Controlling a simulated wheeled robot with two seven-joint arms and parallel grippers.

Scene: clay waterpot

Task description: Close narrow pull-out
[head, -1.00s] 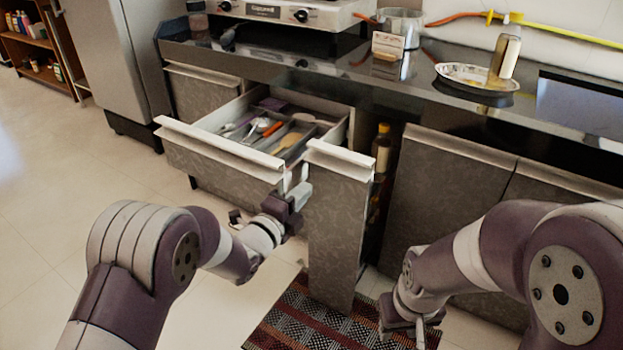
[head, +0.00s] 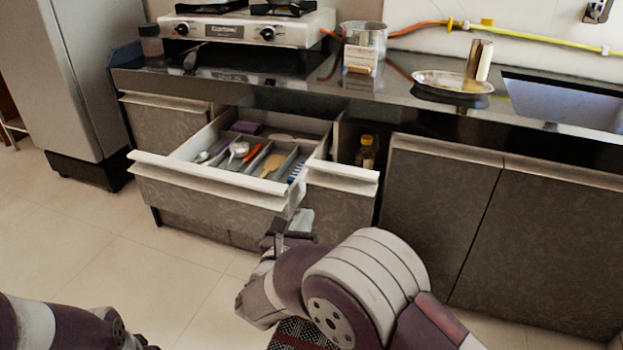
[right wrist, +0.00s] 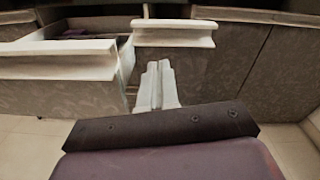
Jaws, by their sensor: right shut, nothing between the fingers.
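The narrow pull-out (head: 345,200) stands out from the cabinet row, partly open, with a patterned dark front and a pale handle ledge (head: 343,177). A bottle (head: 365,153) shows inside, behind its front. My right gripper (head: 303,217) is shut and empty, just in front of the pull-out's left part. In the right wrist view its fingers (right wrist: 157,85) point at the front panel (right wrist: 188,72), below the ledge; whether they touch it I cannot tell. My right arm hides the panel's lower part. My left arm shows at the bottom left, its gripper out of frame.
A wide drawer (head: 205,181) with utensils stands open directly left of the pull-out. Closed cabinet doors (head: 435,205) are on the right. A striped mat (head: 300,335) lies below my right arm. The counter (head: 300,85) carries a stove, pot and tray. Floor at left is clear.

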